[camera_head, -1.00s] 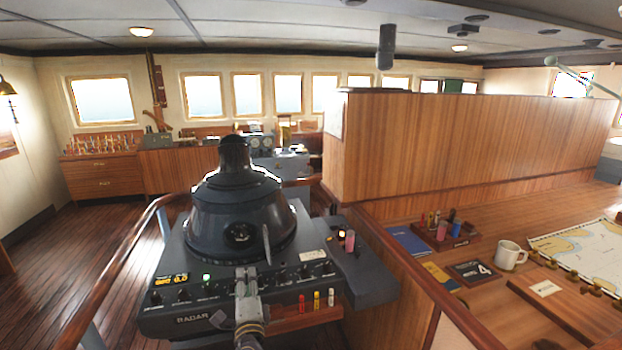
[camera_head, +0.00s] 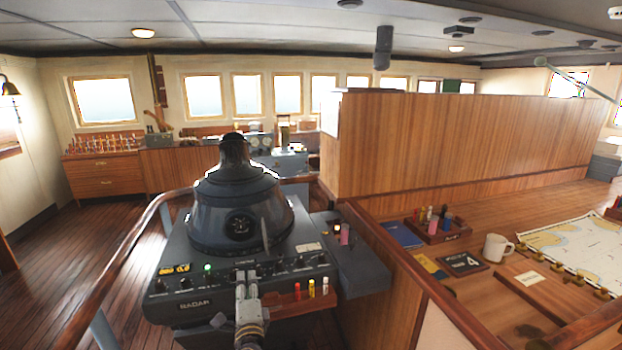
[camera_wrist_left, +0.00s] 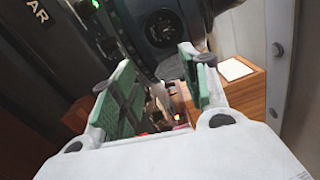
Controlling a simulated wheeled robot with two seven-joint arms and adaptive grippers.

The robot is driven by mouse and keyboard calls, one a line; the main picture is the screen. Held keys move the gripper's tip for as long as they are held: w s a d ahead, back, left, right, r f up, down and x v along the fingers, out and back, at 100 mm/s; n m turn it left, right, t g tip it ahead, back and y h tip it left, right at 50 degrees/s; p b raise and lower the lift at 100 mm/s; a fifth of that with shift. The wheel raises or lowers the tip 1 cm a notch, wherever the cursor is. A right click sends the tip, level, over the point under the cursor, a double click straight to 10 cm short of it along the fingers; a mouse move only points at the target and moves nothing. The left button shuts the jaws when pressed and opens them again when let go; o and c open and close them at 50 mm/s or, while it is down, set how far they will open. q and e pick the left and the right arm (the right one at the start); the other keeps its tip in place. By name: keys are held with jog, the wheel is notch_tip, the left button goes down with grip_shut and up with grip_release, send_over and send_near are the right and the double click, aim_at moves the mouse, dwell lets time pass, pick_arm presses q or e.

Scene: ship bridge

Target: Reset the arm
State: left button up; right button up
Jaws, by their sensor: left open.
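My left gripper (camera_head: 246,288) is in front of the radar console (camera_head: 168,287), near the lower middle of the head view. Its jaws are open and I see nothing between them. In the left wrist view the two green-padded fingers of my left gripper (camera_wrist_left: 157,80) stand apart, facing the dark console front. Part of the console's label shows at the upper left there. I cannot tell how close the fingertips are to the console. My right gripper is not in view.
A wooden ledge with red and yellow cylinders (camera_head: 311,289) juts from the console, right of my left gripper. A wooden handrail (camera_head: 118,248) curves along the left. A chart table with a white mug (camera_head: 497,247) and a chart (camera_head: 575,245) is at right. Open floor lies far left.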

pick_arm(q)
jog(key=s+a+f+n+g+h, duration=0.1)
jog(key=f+g, duration=0.1)
jog(key=f, duration=0.9)
jog(key=s+a+f+g+h, duration=0.1)
jog(key=s+f+g, duration=0.1)
jog(key=f, duration=0.9)
jog(key=s+a+f+n+g, duration=0.1)
jog(key=a+f+g, duration=0.1)
jog(key=f, duration=0.9)
jog(key=s+a+f+n+g+h, duration=0.1)
jog(key=s+f+g, duration=0.1)
jog(key=s+f, duration=0.3)
jog(key=s+a+f+n+g, duration=0.1)
jog(key=s+f, duration=0.2)
jog(key=f, duration=0.5)
jog(key=s+a+f+n+g+h, duration=0.15)
jog(key=s+f+n+g, duration=0.3)
jog(key=s+f, duration=1.45)
jog(key=s+f+n+g, duration=0.1)
jog(key=s+f+n, duration=0.1)
jog(key=s, duration=0.9)
jog(key=s+a+f+n+g, duration=0.1)
jog(key=s+f+n+g, duration=0.1)
jog(key=s, duration=1)
jog(key=shift+s+a+f+n, duration=0.15)
jog(key=shift+s+f+n, duration=0.15)
jog(key=shift+f+n, duration=0.45)
jog(key=shift+r+h, duration=0.15)
jog(key=shift+h, duration=0.1)
